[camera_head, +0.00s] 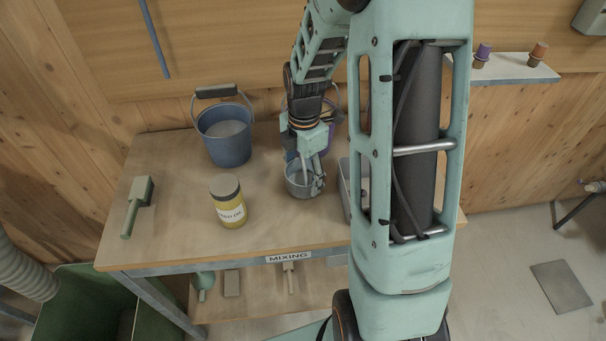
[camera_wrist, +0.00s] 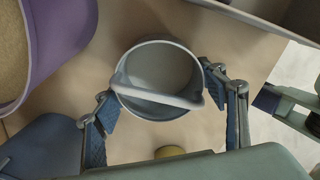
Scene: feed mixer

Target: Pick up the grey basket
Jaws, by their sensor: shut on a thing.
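The grey basket (camera_head: 299,184) is a small round pail near the middle of the mixing table. It also shows in the wrist view (camera_wrist: 158,68), looking down into it, with its handle lying across the opening. My gripper (camera_head: 312,172) comes down from above and is shut on the basket. In the wrist view its fingers (camera_wrist: 162,95) are at the left and right sides of the rim. The basket looks upright and empty. I cannot tell whether its base touches the table.
A blue bucket (camera_head: 225,141) stands back left and a yellow labelled jar (camera_head: 229,208) front left. A green-handled tool (camera_head: 134,209) lies at the left edge. A purple bucket (camera_wrist: 52,40) with grain is close behind. A grey tray (camera_head: 346,191) is at right, partly hidden by my arm.

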